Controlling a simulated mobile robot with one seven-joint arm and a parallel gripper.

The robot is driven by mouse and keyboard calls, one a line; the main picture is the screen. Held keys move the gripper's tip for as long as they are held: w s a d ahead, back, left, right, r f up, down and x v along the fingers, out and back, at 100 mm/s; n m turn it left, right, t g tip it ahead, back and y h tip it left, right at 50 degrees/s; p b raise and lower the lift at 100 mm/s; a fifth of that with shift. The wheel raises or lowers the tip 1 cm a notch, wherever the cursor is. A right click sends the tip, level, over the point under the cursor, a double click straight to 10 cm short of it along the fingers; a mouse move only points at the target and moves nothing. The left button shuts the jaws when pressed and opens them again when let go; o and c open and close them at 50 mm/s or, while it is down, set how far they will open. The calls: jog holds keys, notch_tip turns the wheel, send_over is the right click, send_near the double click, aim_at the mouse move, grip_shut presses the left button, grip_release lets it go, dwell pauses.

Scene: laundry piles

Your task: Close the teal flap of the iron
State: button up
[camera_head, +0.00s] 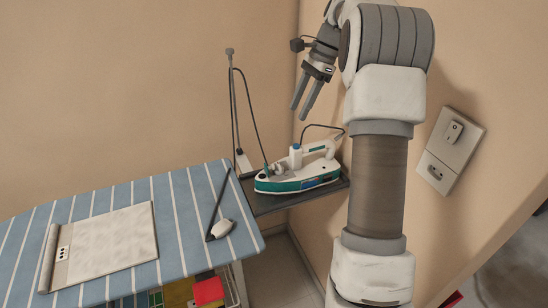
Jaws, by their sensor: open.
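The iron (298,178), white above with a teal lower body, rests on a dark shelf at the right end of the ironing board. Its nose points left and its white handle is on the right. A small blue part shows on top near the middle. The teal flap is too small to tell apart from the teal body, so I cannot tell whether it is open. My gripper (305,100) hangs above the iron, pointing down, with its two fingers apart and empty. It does not touch the iron.
The ironing board (175,190) has a blue striped cover. A white folded cloth or panel (105,240) lies on it. A thin pole with a cord (231,100) rises behind the iron's left. A wall switch plate (450,150) is at right. A red item (208,291) sits below the board.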

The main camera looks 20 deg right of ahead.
aim_at(276, 169)
jog(key=b+x, duration=0.3)
jog(key=x, duration=1.4)
jog(key=shift+f, duration=0.2)
jog(key=shift+c, duration=0.4)
grip_shut()
